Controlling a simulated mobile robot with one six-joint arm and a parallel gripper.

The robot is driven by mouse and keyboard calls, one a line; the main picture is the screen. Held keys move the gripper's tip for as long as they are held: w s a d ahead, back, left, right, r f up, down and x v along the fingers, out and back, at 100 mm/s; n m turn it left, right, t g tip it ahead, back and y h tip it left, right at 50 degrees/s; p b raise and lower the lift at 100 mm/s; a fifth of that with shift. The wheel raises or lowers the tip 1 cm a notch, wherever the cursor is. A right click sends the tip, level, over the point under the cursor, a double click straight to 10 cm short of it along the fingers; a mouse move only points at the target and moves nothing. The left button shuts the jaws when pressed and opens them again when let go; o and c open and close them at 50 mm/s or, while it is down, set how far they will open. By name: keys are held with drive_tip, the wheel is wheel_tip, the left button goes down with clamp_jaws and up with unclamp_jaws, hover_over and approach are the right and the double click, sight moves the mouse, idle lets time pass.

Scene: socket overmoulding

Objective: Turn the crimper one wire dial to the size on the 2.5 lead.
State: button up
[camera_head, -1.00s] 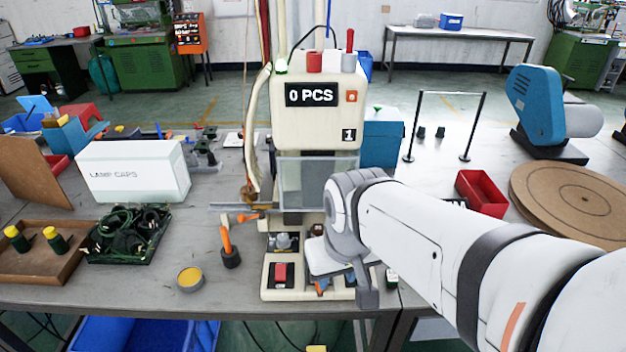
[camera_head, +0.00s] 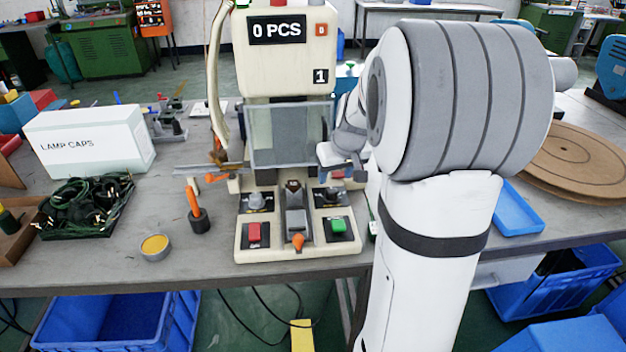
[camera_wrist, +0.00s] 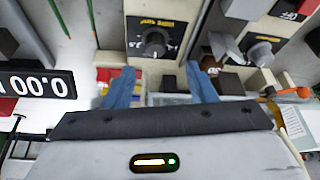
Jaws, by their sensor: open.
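The crimper (camera_head: 283,85) is a cream bench machine with a "0 PCS" display and a small "1" display. On its base are a left dial (camera_head: 256,200) with a pale grey knob and a right dial (camera_head: 331,196), partly in shadow. In the wrist view, a dark knob (camera_wrist: 155,43) on a black plate with yellow lettering lies just beyond my gripper (camera_wrist: 161,84). Its two blue fingers are spread apart and empty, short of the knob. A paler knob (camera_wrist: 262,53) is to its right. The lettering is not readable, and I cannot identify a 2.5 lead.
The crimper base also has a red button (camera_head: 254,233), a green button (camera_head: 338,226) and an orange-tipped lever (camera_head: 298,240). An orange-handled tool (camera_head: 196,212) and yellow tin (camera_head: 155,246) stand left. Dark leads (camera_head: 85,205) lie in a tray beside the lamp caps box (camera_head: 88,140).

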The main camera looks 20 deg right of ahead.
sight(332, 190)
drive_tip(key=x, duration=0.8)
drive_tip(key=shift+w+d+f+b, duration=0.15)
drive_tip(key=shift+w+d+b, duration=0.05)
drive_tip(key=shift+d+b, duration=0.2)
drive_tip(key=shift+c, duration=0.5)
